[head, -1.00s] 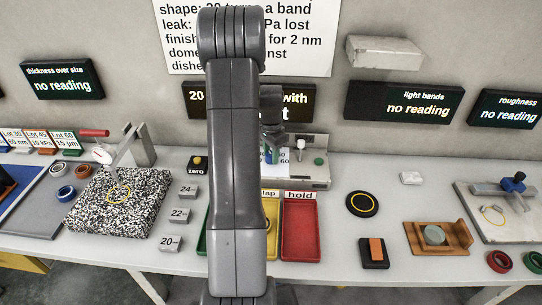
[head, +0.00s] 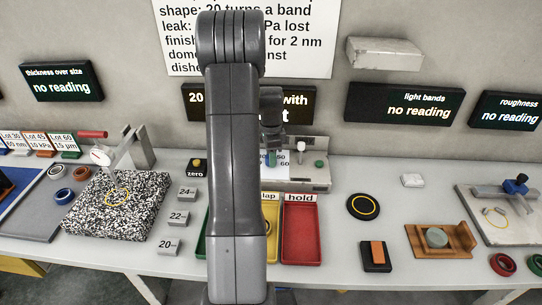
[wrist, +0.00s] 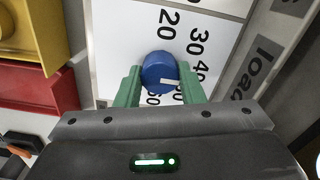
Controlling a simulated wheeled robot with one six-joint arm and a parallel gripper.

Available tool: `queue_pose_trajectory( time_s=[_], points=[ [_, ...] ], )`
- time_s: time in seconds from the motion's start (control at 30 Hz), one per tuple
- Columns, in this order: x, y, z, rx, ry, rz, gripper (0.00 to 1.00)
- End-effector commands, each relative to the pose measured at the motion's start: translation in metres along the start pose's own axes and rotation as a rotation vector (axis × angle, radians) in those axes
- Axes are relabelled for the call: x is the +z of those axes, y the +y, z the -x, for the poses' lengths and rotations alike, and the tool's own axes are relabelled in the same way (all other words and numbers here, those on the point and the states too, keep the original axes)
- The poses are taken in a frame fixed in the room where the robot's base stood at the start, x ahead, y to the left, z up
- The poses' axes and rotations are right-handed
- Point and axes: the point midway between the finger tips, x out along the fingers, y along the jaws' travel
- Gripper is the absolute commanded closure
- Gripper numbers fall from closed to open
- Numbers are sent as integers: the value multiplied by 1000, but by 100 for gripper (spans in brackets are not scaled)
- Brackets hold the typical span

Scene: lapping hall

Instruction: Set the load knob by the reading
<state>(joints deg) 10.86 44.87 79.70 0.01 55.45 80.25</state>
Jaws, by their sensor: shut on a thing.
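The load knob (wrist: 158,68) is blue with a white pointer mark, on a white dial plate (wrist: 120,40) printed 20, 30, 40, 50 and 60. My gripper (wrist: 157,90) is shut on the knob, with a green finger at each side. The pointer mark lies toward the lower right in the wrist view, near the partly covered 50; its exact setting is hard to tell. In the head view my gripper (head: 271,158) is at the dial, and my arm hides much of it. The light bands display (head: 405,104) and the roughness display (head: 505,110) say "no reading".
The thickness display (head: 62,81) also says "no reading"; another display behind my arm is partly hidden. Red (head: 301,235) and yellow trays stand before the dial unit (head: 312,175). A speckled plate (head: 115,205) with a gauge is at left. The bench between tray and black pad (head: 363,206) is clear.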

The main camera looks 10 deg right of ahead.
Motion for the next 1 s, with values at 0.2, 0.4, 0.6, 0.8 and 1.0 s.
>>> queue_pose_trajectory(
  time_s=[0.2, 0.4, 0.6, 0.8, 1.0],
  points=[
    [0, -1, 1, -3, 1, 1, 88],
    [0, 0, 1, -2, 1, 1, 43],
    [0, 0, 1, -1, 0, 1, 43],
    [0, -1, 19, -5, 1, 1, 43],
    [0, -1, 64, -6, 1, 1, 43]
  ],
)
